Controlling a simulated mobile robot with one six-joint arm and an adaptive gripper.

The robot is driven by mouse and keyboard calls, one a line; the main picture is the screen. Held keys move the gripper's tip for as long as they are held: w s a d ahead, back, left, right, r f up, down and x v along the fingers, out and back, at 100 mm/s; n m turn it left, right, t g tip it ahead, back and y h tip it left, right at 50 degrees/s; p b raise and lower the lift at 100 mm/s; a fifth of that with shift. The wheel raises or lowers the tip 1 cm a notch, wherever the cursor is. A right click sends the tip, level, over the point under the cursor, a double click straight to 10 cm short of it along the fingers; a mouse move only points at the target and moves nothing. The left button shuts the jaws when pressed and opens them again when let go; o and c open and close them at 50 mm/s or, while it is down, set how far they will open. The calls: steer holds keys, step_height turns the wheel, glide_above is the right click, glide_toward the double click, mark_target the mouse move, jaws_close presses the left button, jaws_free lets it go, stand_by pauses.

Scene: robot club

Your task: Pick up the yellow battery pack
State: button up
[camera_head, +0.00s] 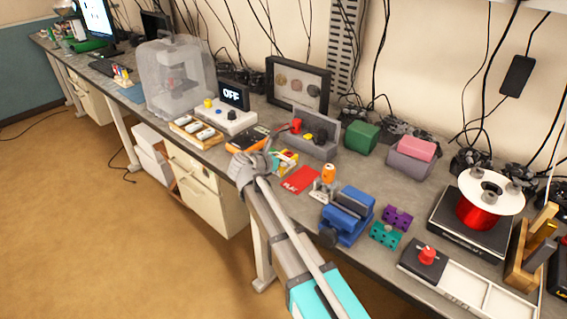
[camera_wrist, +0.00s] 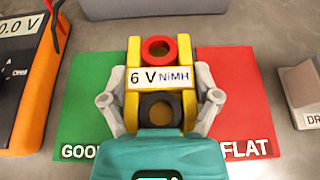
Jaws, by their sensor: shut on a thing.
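The yellow battery pack (camera_wrist: 160,77) is labelled "6 V NiMH" and has a red ring terminal and a black ring terminal on top. In the wrist view it sits between the two grey fingers of my gripper (camera_wrist: 161,98), which is shut on its sides. The pack is over the middle of a mat with a green "GOOD" half (camera_wrist: 85,115) and a red "FLAT" half (camera_wrist: 240,100). I cannot tell whether it touches the mat. In the head view a bit of yellow pack (camera_head: 285,160) shows beside my wrist, mostly hidden.
An orange multimeter (camera_wrist: 22,75) lies left of the mat. A grey block with a label (camera_wrist: 302,95) is on the right. In the head view a blue vise (camera_head: 347,215), a grey holder (camera_head: 318,148) and an orange cylinder (camera_head: 328,173) stand close by on the crowded bench.

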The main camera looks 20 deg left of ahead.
steer(key=shift+r, duration=0.1)
step_height(320, 180, up, 3)
steer(key=p, duration=0.3)
steer(key=r+p+v, duration=0.1)
steer(key=p+v, duration=0.4)
steer(key=v, duration=0.3)
steer(key=w+d+r+p+v, duration=0.1)
steer(key=r+p+v, duration=0.1)
steer(key=p+v, duration=0.3)
steer(key=v, duration=0.3)
steer(key=shift+s+r, duration=0.2)
steer(key=shift+r, duration=0.15)
steer(key=shift+a, duration=0.15)
